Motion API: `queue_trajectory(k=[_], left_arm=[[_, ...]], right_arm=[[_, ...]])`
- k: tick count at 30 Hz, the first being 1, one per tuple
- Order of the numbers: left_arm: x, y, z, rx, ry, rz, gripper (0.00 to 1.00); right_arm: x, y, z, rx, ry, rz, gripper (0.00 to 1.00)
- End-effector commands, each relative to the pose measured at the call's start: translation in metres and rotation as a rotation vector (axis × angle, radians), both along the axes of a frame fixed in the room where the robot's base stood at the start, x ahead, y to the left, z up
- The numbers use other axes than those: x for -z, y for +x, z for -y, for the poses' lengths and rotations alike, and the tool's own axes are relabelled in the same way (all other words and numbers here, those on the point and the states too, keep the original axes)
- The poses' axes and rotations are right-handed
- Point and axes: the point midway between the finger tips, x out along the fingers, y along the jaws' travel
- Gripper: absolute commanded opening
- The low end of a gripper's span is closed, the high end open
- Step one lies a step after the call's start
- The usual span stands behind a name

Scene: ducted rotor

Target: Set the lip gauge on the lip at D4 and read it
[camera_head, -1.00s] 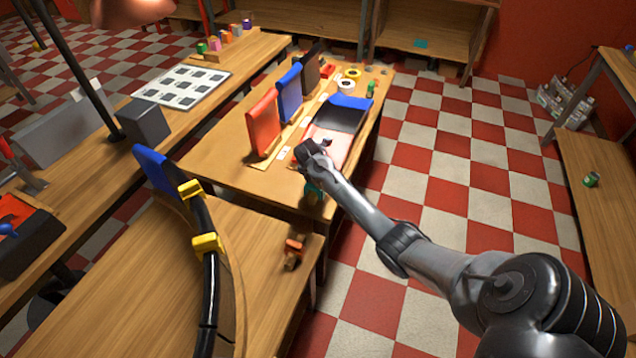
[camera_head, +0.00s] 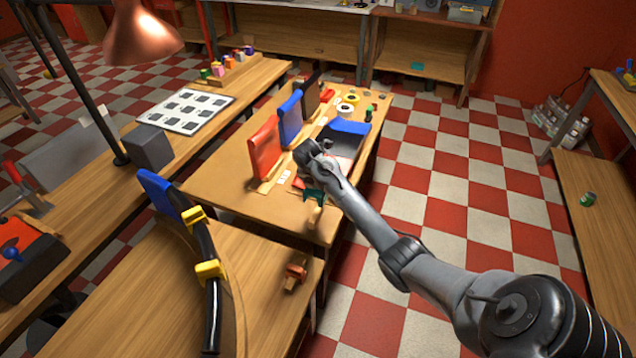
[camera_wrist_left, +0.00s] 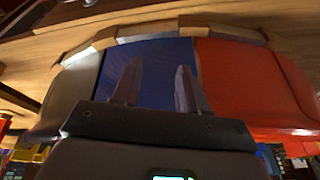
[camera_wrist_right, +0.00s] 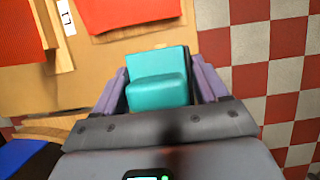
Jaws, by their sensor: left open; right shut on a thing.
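A teal block (camera_wrist_right: 158,80) sits between the fingers of my right gripper (camera_wrist_right: 160,90), which is shut on it. I cannot tell for sure that it is the lip gauge. In the head view the teal block (camera_head: 314,195) is at the near right edge of the middle table. A curved duct piece with a black lip (camera_head: 211,300) and yellow clamps (camera_head: 210,271) stands at the near left. No D4 mark is readable. My left gripper (camera_wrist_left: 159,78) is open and empty, in front of a blue panel (camera_wrist_left: 150,60) and a red panel (camera_wrist_left: 240,80); the head view does not show it.
A red panel (camera_head: 264,150) and a blue panel (camera_head: 290,118) stand on the middle table (camera_head: 215,170). A small orange part (camera_head: 297,271) sits at the near bench's right edge. A lamp (camera_head: 140,35) hangs at the upper left. Checkered floor (camera_head: 440,200) is open to the right.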

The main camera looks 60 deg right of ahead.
Motion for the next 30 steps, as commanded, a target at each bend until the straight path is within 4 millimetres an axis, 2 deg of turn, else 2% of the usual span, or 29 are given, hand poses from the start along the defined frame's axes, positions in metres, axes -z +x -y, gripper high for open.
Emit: queue_trajectory(k=[1, 15, 30], left_arm=[[-0.007, 0.000, 0.000, -0.002, -0.002, 0.000, 0.43], [-0.033, 0.000, 0.003, -0.007, -0.011, 0.000, 0.43], [-0.034, 0.000, 0.000, 0.002, 0.002, 0.000, 0.43]], right_arm=[[-0.006, 0.000, 0.000, 0.000, 0.000, 0.000, 0.39], [-0.025, 0.000, 0.000, 0.000, 0.001, 0.000, 0.39], [-0.025, 0.001, -0.002, -0.003, 0.000, 0.000, 0.39]])
